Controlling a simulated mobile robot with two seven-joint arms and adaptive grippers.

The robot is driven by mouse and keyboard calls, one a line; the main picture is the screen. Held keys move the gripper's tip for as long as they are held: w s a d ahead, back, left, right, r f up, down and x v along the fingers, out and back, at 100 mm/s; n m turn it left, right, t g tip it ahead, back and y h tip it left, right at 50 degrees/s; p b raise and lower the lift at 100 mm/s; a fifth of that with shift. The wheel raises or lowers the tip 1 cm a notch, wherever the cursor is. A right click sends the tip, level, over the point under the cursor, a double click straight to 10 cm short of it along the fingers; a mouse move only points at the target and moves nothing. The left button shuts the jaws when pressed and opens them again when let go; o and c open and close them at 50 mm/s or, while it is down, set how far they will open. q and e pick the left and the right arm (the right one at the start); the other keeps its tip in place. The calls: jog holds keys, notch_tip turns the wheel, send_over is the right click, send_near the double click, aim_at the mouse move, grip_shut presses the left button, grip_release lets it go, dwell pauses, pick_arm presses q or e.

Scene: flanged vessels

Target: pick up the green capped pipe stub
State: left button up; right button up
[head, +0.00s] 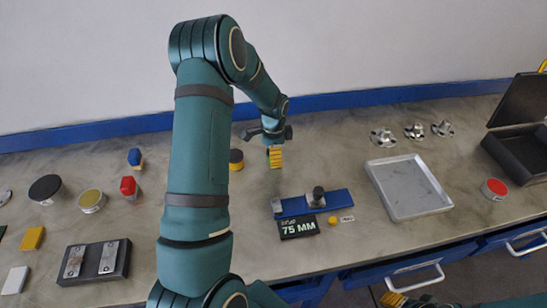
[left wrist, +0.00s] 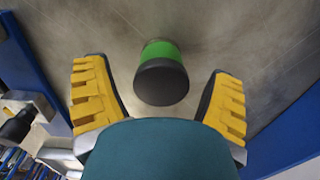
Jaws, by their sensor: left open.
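The green capped pipe stub (left wrist: 162,75) shows in the left wrist view with its black cap towards the camera. It lies between and slightly beyond the fingers of my left gripper (left wrist: 160,95), with a gap on both sides. My left gripper is open and empty. In the head view my left gripper (head: 275,157) is over the middle of the bench; I make out no green stub there, and my arm hides part of the bench. Only a yellow tip of my right gripper (head: 393,299) shows at the bottom edge.
A blue fixture (head: 340,200) with a 75 MM sign (head: 299,227) is in front. A metal tray (head: 425,207) lies right. Several flanges (head: 414,132) sit at the back. Small parts lie left.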

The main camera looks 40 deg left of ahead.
pick_arm(q)
notch_tip(320, 180, down, 2)
jog(key=shift+w+f, duration=0.1)
jog(key=shift+f, duration=0.15)
jog(key=c, duration=1.4)
